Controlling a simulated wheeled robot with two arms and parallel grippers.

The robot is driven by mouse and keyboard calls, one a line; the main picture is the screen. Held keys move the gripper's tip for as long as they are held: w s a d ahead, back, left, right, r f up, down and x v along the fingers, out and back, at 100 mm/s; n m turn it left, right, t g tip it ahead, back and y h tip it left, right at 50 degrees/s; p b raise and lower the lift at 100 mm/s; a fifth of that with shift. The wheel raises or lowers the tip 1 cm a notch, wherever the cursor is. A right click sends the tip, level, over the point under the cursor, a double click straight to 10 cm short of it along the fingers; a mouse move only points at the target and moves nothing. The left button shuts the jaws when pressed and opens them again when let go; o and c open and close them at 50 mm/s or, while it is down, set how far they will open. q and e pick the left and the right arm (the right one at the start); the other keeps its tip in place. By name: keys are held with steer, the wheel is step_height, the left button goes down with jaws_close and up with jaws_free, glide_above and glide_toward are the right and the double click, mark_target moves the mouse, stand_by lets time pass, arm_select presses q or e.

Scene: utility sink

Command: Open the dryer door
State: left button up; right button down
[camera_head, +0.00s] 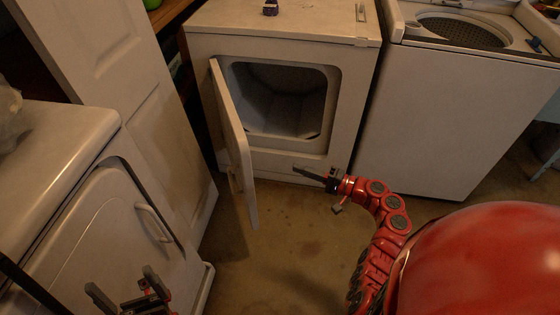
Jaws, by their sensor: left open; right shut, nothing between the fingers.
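The white dryer (347,105) stands at the back centre. Its door (236,150) is swung wide open to the left on its left side, and the dark drum opening (280,98) shows. My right gripper (298,170) is shut and empty, in front of the dryer's lower front, to the right of the open door and apart from it. My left gripper (122,282) is open and empty at the bottom left, near the front of another white machine. Part of my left arm is out of the frame.
A white machine with a closed door (120,225) stands at the left. A white panelled door (125,85) leans behind it. A top-loading washer (450,110) with its lid open stands at the right. A small dark object (271,8) sits on the dryer top. The floor (285,235) in the middle is clear.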

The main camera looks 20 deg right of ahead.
steer(key=s+a+x, duration=0.1)
steer(key=a+x, duration=0.1)
steer(key=x, duration=1)
steer(key=shift+s+p, duration=0.4)
steer(key=shift+f, duration=0.1)
